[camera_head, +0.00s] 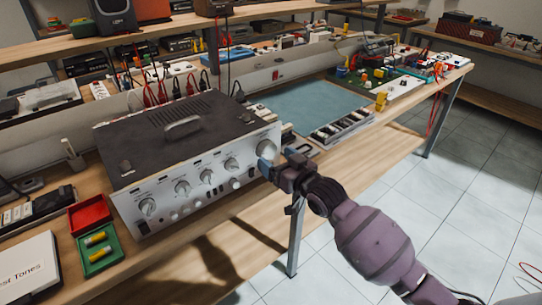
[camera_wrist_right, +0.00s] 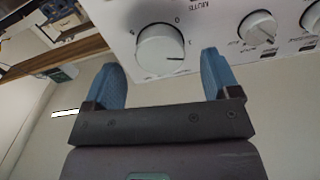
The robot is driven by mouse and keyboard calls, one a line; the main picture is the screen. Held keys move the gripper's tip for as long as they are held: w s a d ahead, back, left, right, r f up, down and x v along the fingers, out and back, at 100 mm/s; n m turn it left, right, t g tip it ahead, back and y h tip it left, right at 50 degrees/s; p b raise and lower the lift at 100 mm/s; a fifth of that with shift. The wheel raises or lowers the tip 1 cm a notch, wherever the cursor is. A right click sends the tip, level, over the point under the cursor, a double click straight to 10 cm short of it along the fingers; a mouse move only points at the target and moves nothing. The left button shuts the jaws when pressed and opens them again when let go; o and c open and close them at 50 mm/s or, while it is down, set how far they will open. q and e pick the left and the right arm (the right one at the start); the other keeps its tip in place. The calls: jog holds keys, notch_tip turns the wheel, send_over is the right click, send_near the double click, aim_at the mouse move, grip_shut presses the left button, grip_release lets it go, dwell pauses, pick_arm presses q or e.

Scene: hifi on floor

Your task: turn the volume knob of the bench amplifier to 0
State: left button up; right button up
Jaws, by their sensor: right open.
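The bench amplifier (camera_head: 190,185) is a silver-fronted unit with a dark top, on the wooden bench at left in the head view. Its large volume knob (camera_head: 266,146) is at the right end of the front panel. Contact is not visible. My left gripper is out of view.
Several smaller knobs (camera_head: 182,188) line the front panel. The tiled floor (camera_head: 460,180) at right is open.

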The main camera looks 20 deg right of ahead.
aim_at(267, 151)
jog(key=shift+x, duration=1.35)
jog(key=c, duration=0.9)
